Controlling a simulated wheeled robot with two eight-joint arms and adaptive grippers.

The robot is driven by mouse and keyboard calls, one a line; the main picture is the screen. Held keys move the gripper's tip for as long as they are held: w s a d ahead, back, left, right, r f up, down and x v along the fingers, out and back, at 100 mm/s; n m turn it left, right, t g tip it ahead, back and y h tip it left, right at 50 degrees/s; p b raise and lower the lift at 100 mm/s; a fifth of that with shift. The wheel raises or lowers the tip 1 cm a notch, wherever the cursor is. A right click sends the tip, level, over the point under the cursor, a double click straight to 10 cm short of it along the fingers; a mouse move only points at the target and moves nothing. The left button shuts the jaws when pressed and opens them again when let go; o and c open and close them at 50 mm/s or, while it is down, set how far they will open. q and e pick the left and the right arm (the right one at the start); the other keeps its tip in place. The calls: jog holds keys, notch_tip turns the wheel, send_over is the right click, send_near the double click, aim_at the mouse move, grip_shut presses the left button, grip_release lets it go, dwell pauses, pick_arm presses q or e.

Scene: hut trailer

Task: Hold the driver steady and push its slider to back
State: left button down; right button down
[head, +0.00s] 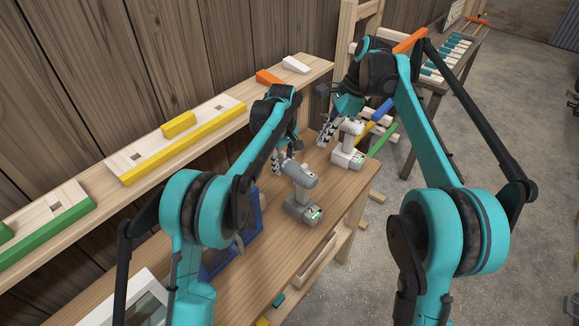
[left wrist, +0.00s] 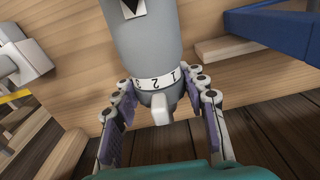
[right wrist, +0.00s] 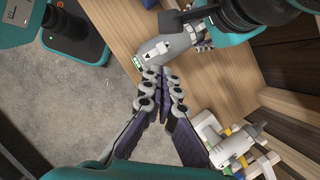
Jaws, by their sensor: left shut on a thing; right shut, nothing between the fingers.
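The grey driver (head: 299,180) stands upright on the wooden bench. My left gripper (head: 277,162) is shut on its nose end; in the left wrist view the fingers (left wrist: 158,108) sit on either side of the front, by the numbered ring (left wrist: 160,80).
A second, similar driver (head: 348,145) stands farther along the bench, and it also shows in the right wrist view (right wrist: 232,147). A blue frame (head: 240,235) lies left of the held driver. A shelf with yellow and green blocks (head: 180,125) runs along the wall.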

jog(key=s+a+f+n+g+h, duration=0.1)
jog(key=s+a+f+n, duration=0.25)
jog(key=s+f, duration=0.3)
jog(key=s+a+f+n+h, duration=0.1)
jog(key=s+a+f+n, duration=0.3)
jog(key=f, duration=0.3)
jog(key=n+t+h, duration=0.9)
jog(key=n+t, duration=0.9)
jog(key=n, duration=0.4)
send_near(304, 167)
jog(key=a, duration=0.2)
jog(key=shift+s+a+f, duration=0.2)
jog(key=shift+a+f, duration=0.1)
jog(key=shift+f, duration=0.1)
jog(key=x, duration=1)
jog(key=shift+w+a+r, duration=0.1)
jog(key=shift+a, duration=0.05)
